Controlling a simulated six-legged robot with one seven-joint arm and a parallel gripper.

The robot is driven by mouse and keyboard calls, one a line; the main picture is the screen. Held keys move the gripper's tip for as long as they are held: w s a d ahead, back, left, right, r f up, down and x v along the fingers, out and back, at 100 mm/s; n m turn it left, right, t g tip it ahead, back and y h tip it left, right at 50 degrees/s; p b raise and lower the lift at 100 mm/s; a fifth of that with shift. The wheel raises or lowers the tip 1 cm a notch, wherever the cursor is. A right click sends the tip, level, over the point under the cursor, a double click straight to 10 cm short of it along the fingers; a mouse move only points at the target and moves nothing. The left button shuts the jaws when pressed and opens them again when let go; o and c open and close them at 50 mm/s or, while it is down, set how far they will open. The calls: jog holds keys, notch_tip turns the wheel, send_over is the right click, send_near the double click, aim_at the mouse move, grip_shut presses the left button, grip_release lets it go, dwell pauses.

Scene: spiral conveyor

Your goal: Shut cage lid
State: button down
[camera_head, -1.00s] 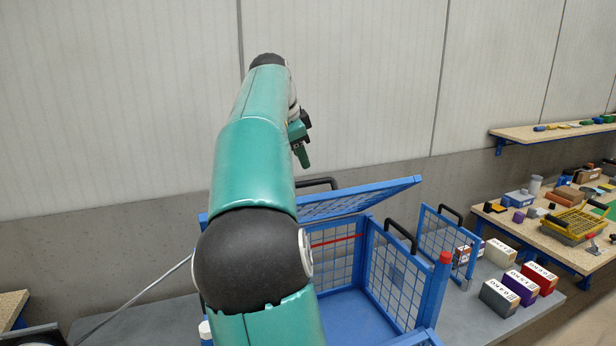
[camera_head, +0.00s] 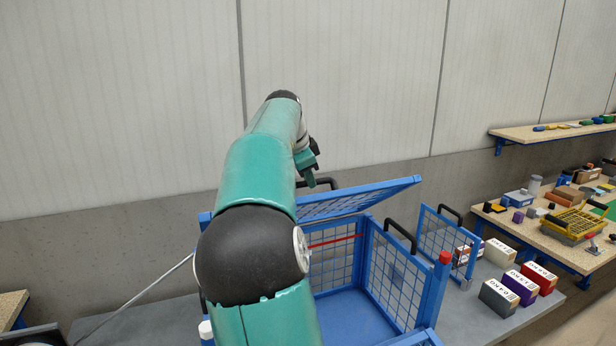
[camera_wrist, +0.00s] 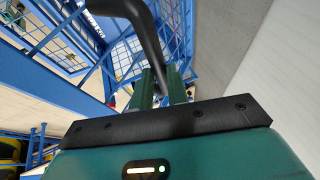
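The blue mesh cage (camera_head: 352,290) stands on a grey table with its lid (camera_head: 362,198) raised and tilted at the back. The lid has a black handle (camera_head: 322,183) on its far edge. My gripper (camera_head: 309,181) is at this handle, at its left end. In the wrist view the black handle bar (camera_wrist: 150,40) runs down to the two green fingers of my gripper (camera_wrist: 161,82). The fingers are apart, with the bar in line with the gap. Whether they touch it is not clear. The lid mesh (camera_wrist: 125,55) shows behind them.
A blue mesh panel with a black handle (camera_head: 446,240) stands right of the cage. Several labelled boxes (camera_head: 519,288) sit on the grey table. A wooden table (camera_head: 545,232) with parts is farther right. The wall is close behind the cage.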

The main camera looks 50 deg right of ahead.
dwell(0.3)
jog(key=shift+s+a+f+t, duration=0.3)
jog(key=shift+s+a+f, duration=0.05)
jog(key=shift+s+f, duration=0.15)
jog(key=s+a+f+t+h, duration=0.1)
jog(key=s+a+f, duration=0.1)
jog(key=s+f, duration=0.2)
jog(key=s+a+f+t+h, duration=0.1)
jog(key=s+a+f, duration=0.2)
jog(key=f, duration=0.8)
jog(key=shift+s+f+m+t, duration=0.2)
jog(key=shift+s+m+t, duration=0.15)
jog(key=shift+s, duration=0.65)
jog(key=c, duration=1.4)
grip_release()
jog(key=shift+s+a+r, duration=0.1)
jog(key=shift+a, duration=0.1)
jog(key=shift+o, duration=0.2)
jog(key=shift+d, duration=0.1)
jog(key=shift+r, duration=0.1)
jog(key=v, duration=1.3)
jog(key=shift+a+r, duration=0.15)
jog(key=shift+a, duration=0.1)
